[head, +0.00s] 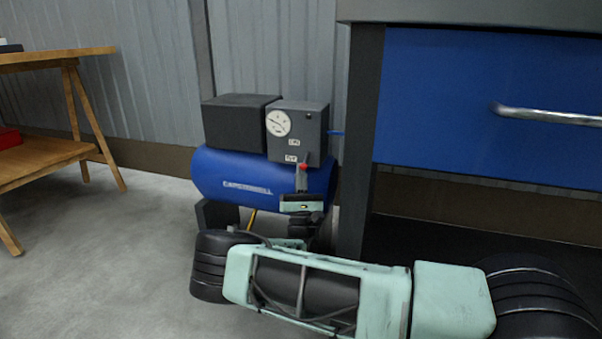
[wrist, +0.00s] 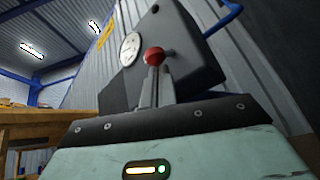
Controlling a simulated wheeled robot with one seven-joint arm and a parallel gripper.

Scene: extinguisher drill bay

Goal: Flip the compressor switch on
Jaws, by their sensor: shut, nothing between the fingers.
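The compressor (head: 255,178) has a blue tank and stands on the floor against the wall. Its grey control box (head: 312,118) carries a round white gauge (head: 278,123) and a switch with a red ball knob (head: 303,166) at its lower front. In the wrist view the red knob (wrist: 154,56) appears right at the tips of my gripper (wrist: 157,80). My gripper also shows in the head view (head: 301,180), pointing up just below the knob. Its fingers are shut with nothing between them. The fingers hide the switch's lower part. I cannot tell whether they touch the knob.
A blue drawer cabinet (head: 450,110) with a metal handle (head: 548,114) stands close on the right, its dark leg (head: 358,150) beside the compressor. A wooden table (head: 60,60) stands at the left. The floor (head: 120,250) between is clear.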

